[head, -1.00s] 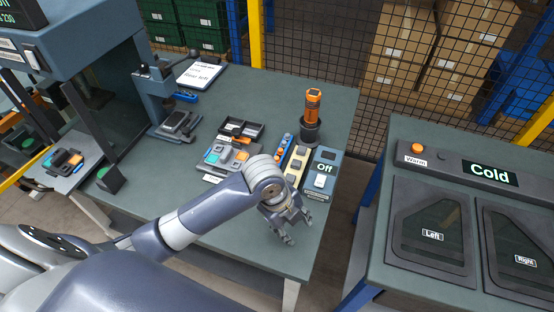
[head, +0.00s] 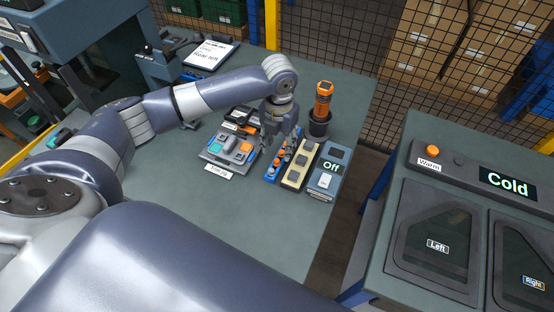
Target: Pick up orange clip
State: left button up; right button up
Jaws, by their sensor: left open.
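A narrow blue rack (head: 271,174) on the table holds small orange and blue pieces. An orange clip (head: 283,155) appears to sit in this rack, partly hidden by my fingers; its exact shape is too small to tell. My left gripper (head: 279,147) points down over the far part of the rack, with its fingers apart. I cannot tell whether the fingers touch any piece. My right gripper is not in view.
A grey jig (head: 216,158) with coloured blocks stands left of the rack. A beige strip (head: 293,181) and a box reading "Off" (head: 321,186) stand close on its right. An orange torch (head: 323,98) stands upright in a dark holder behind. The table's front is clear.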

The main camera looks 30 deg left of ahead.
aim_at(277, 160)
pick_arm(q)
jog(key=f, duration=0.2)
jog(key=f+p, duration=0.2)
jog(key=f, duration=0.1)
jog(key=shift+s+a+f, duration=0.15)
jog(key=shift+a+f, duration=0.1)
jog(key=shift+f, duration=0.3)
jog(key=c, duration=0.9)
